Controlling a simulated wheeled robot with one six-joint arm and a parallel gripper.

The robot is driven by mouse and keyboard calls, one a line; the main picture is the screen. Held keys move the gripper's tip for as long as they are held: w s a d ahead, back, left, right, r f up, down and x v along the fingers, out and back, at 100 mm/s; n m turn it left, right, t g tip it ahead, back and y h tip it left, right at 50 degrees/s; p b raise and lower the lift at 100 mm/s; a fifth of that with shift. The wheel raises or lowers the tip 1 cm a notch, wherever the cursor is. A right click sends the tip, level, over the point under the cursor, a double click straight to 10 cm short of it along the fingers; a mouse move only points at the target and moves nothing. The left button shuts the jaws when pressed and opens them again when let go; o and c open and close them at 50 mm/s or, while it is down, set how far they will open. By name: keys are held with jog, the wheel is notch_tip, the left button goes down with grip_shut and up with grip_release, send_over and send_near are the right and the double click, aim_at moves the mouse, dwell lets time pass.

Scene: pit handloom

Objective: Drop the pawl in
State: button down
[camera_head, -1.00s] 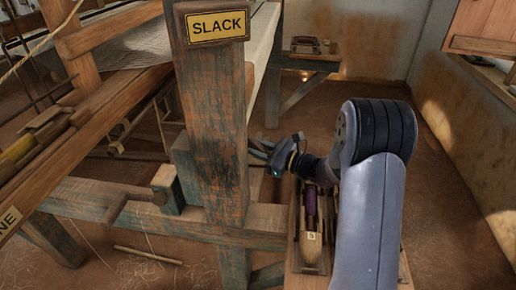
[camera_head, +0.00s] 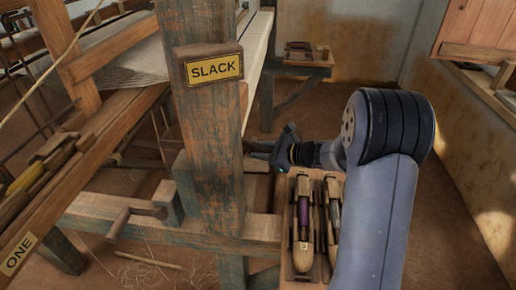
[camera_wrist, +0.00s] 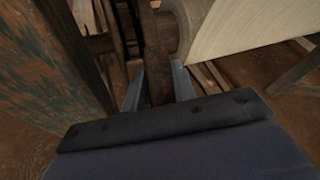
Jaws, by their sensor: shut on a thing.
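My gripper (camera_wrist: 158,85) has its two fingers on either side of a dark wooden bar, which I take to be the pawl (camera_wrist: 157,60), and is shut on it. The bar runs away from me between the fingertips, beside a dark slatted or toothed part (camera_wrist: 124,35) and a pale rounded beam end (camera_wrist: 184,22). In the head view my gripper (camera_head: 262,151) reaches left just behind the worn post (camera_head: 207,130) with the SLACK sign (camera_head: 214,68). The post hides the fingertips' surroundings and the pawl there. Whether the pawl touches the toothed part is unclear.
The post stands close left of my gripper. Pale cloth (camera_wrist: 255,25) stretches at the right. A wooden tray with shuttles (camera_head: 304,225) lies below my arm. Open floor lies at the right.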

jog(key=shift+d+r+h+p, duration=0.1)
jog(key=shift+r+h+p, duration=0.35)
jog(key=shift+r, duration=0.25)
jog(key=c, duration=1.2)
grip_release()
jog(key=shift+o, duration=0.2)
jog(key=shift+s+d, duration=0.1)
jog(key=v, duration=1)
jog(key=shift+d, duration=0.25)
jog(key=shift+r, duration=0.15)
